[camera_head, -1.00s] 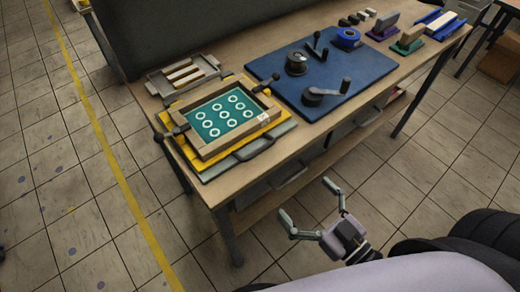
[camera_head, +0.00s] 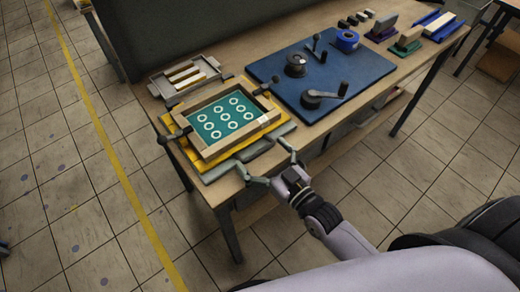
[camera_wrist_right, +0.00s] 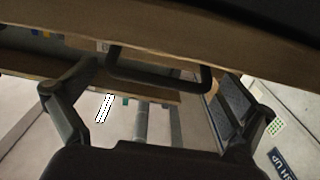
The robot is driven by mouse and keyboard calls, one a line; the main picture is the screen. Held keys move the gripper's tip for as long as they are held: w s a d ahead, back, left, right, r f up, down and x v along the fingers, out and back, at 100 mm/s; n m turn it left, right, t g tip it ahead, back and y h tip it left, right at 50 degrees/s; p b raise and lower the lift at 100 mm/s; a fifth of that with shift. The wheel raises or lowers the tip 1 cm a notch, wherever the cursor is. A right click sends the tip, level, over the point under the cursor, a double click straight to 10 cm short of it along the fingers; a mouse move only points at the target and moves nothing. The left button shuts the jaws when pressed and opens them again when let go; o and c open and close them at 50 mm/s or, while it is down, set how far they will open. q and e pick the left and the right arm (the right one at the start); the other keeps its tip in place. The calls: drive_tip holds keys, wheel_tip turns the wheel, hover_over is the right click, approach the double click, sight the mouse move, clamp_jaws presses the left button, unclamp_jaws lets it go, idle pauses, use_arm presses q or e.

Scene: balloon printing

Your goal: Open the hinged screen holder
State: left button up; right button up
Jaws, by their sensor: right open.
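The hinged screen holder (camera_head: 192,153) lies flat on its yellow base at the near left end of the table, with a wooden frame and a teal screen (camera_head: 222,119) printed with several white rings. A dark handle (camera_head: 255,150) sticks out at its front edge. My right gripper (camera_head: 265,160) is open at that front edge, its fingers on either side of the handle. In the right wrist view the handle (camera_wrist_right: 160,80) lies between the open fingers, below the wooden frame edge (camera_wrist_right: 190,35). I cannot tell if the fingers touch it. My left gripper is not in view.
A blue mat (camera_head: 322,82) with dark cranked tools lies right of the holder. A grey tray (camera_head: 185,77) with wooden bars sits behind it. A dark panel (camera_head: 190,30) stands along the table's back edge. The floor in front is clear.

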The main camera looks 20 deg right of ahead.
drive_tip(key=shift+w+a, duration=0.1)
drive_tip(key=shift+w, duration=0.15)
drive_tip(key=shift+c, duration=0.4)
